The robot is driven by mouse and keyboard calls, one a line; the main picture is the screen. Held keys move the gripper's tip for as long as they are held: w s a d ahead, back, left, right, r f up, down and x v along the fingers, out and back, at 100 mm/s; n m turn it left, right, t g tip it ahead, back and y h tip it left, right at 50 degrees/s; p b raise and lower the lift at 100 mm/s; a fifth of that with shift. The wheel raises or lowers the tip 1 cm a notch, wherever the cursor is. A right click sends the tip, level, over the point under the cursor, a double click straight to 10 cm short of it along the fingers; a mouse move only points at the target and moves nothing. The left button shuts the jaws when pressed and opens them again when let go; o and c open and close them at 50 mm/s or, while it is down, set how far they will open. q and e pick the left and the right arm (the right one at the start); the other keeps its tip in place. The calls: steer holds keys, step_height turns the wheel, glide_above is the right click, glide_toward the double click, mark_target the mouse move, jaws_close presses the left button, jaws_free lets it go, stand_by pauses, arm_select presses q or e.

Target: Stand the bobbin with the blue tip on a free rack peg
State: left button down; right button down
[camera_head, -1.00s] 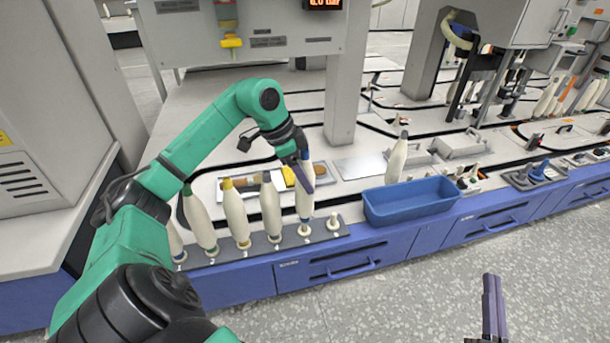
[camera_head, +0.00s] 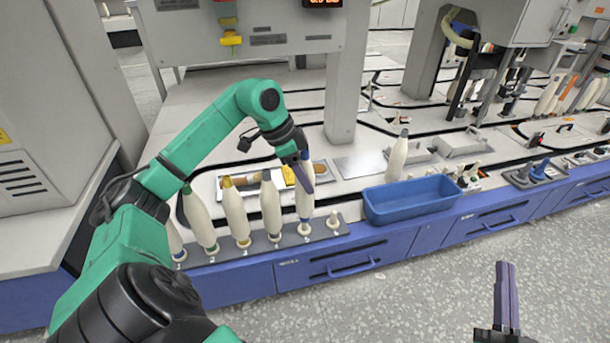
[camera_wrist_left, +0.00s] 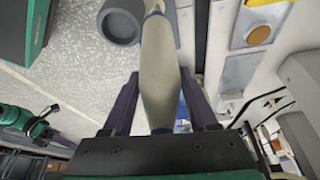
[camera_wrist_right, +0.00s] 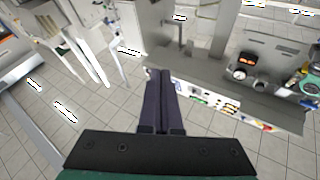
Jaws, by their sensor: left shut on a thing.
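The bobbin with the blue tip (camera_head: 304,203) is upright at the dark rack (camera_head: 215,257), over the peg second from the right end. Its lower end is at or just above the peg's base; I cannot tell whether it is fully seated. My left gripper (camera_head: 304,172) is shut on its upper part. In the left wrist view the pale bobbin (camera_wrist_left: 160,65) lies between the two fingers, with its blue tip near the palm. A bare peg (camera_head: 333,219) stands at the rack's right end. My right gripper (camera_head: 507,285) is shut and empty over the floor.
Several bobbins stand on the rack to the left, including a green-tipped (camera_head: 199,220), a yellow-tipped (camera_head: 235,212) and a grey-tipped one (camera_head: 270,203). A blue bin (camera_head: 412,207) is to the right, with another bobbin (camera_head: 397,158) behind it. A tray (camera_head: 228,193) lies behind the rack.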

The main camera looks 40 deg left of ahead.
arm_select(q)
steer(key=shift+f, duration=0.15)
arm_select(e)
steer(key=shift+w+d+r+t, duration=0.1)
steer(key=shift+r+t, duration=0.2)
steer(key=shift+r, duration=0.55)
steer(key=shift+r, duration=0.35)
arm_select(q)
steer(key=shift+c, duration=0.9)
jaws_free()
arm_select(e)
steer(key=shift+r, duration=0.3)
steer(key=shift+w, duration=0.1)
